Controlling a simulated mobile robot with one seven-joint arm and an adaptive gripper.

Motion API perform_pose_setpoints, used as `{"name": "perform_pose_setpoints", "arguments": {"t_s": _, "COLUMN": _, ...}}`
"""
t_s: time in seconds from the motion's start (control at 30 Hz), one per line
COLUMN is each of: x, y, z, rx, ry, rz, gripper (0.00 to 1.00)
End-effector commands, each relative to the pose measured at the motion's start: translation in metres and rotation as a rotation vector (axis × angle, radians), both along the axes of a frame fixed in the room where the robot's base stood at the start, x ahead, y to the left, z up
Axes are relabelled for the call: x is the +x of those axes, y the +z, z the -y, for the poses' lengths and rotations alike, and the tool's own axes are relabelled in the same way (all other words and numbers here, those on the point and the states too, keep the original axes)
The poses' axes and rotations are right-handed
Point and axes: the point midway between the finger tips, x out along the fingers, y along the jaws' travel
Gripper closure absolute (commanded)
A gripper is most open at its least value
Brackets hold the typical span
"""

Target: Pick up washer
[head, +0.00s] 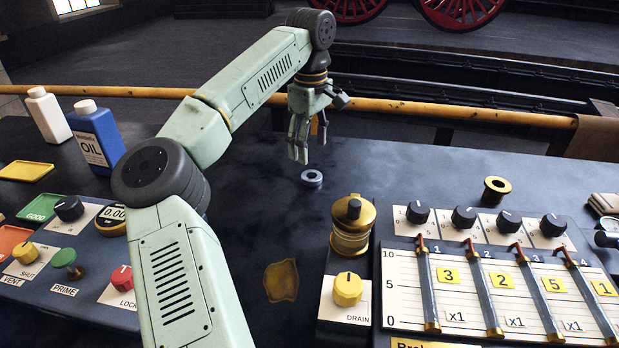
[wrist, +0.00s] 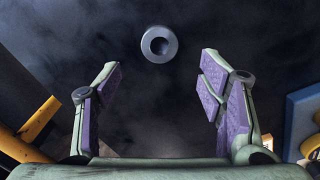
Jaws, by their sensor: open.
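The washer (head: 311,178) is a small grey metal ring lying flat on the dark bench top. In the wrist view the washer (wrist: 159,44) shows whole, ahead of the fingertips and roughly midway between them. My gripper (head: 305,150) is above the bench, just behind and slightly left of the washer in the head view, fingers pointing down. In the wrist view my gripper (wrist: 160,75) has its two purple-padded fingers spread wide, with nothing between them. The washer is apart from the fingers.
A blue oil bottle (head: 97,138) and a white bottle (head: 48,115) stand left. A yellow rail (head: 420,110) runs behind. The bench around the washer is clear.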

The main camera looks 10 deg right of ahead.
Motion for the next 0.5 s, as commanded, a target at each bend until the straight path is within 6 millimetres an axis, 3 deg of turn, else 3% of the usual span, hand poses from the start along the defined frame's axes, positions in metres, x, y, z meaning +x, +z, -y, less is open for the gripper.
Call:
{"name": "perform_pose_setpoints", "arguments": {"t_s": 0.27, "x": 0.001, "y": -0.025, "z": 0.000, "rx": -0.002, "ry": 0.000, "rz": -0.001, "gripper": 0.37}}
{"name": "perform_pose_setpoints", "arguments": {"t_s": 0.5, "x": 0.004, "y": -0.059, "z": -0.004, "rx": -0.002, "ry": -0.001, "rz": -0.002, "gripper": 0.37}}
